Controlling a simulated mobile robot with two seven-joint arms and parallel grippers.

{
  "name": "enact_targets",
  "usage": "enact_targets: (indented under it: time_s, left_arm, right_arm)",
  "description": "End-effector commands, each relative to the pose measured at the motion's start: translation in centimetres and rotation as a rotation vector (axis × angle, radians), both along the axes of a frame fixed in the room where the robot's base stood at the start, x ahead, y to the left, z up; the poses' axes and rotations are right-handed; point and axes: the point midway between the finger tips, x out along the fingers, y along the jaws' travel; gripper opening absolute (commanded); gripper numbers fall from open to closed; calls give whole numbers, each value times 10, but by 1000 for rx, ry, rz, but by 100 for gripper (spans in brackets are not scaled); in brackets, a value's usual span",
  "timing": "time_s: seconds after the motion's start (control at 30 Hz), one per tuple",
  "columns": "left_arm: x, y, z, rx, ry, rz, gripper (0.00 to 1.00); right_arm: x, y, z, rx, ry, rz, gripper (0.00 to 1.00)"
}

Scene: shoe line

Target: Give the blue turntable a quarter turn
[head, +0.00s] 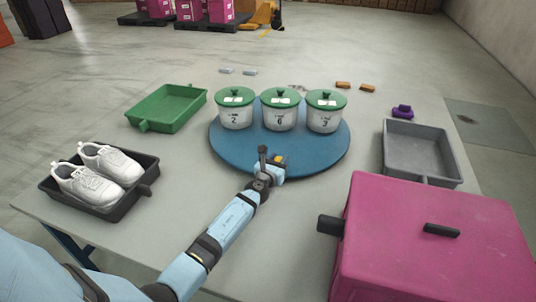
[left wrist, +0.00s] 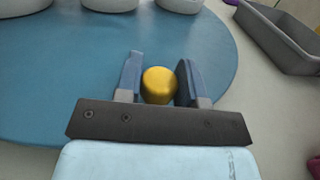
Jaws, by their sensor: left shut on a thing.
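The blue turntable (head: 318,154) lies flat on the table and fills much of the left wrist view (left wrist: 60,85). Three white pots with green lids stand along its far half: a left pot (head: 236,117), a middle pot (head: 279,117) and a right pot (head: 323,119). A yellow knob (left wrist: 159,84) stands up near the turntable's front edge; a little of it shows in the head view (head: 280,159). My left gripper (left wrist: 160,66) is shut on the knob, one finger on each side. My right gripper is out of view.
A green tray (head: 145,126) and a dark tray (head: 146,187) with white shoes are on the left. A grey tray (head: 440,181) and a large pink box (head: 430,255) are on the right. Small blocks and a purple item (head: 402,112) lie at the back.

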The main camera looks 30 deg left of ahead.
Motion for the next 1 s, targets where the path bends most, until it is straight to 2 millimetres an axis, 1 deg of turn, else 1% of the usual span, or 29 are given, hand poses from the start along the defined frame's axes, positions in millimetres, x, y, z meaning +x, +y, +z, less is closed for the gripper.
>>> enact_targets:
  time_s: [0.03, 0.23, 0.33, 0.47, 0.57, 0.6, 0.7, 1.0]
  left_arm:
    - [5, -7, 4, -1, -2, 24, 0]
    - [20, -28, 2, 0, -3, 125, 0]
    - [28, -39, 1, 0, -4, 176, 0]
    - [39, -52, 0, -1, -4, 241, 0]
    - [49, -61, -1, 0, -3, 291, 0]
    - [52, -65, -1, 0, -3, 310, 0]
    - [62, -73, -1, -2, -4, 356, 0]
    - [84, -89, -2, -1, -3, 465, 0]
  right_arm:
    - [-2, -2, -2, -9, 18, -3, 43]
    - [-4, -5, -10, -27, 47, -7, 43]
    - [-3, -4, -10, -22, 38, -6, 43]
    - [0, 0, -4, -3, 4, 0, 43]
    - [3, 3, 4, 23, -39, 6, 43]
    - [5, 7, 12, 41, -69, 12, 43]
    - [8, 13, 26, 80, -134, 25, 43]
    - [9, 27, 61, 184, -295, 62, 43]
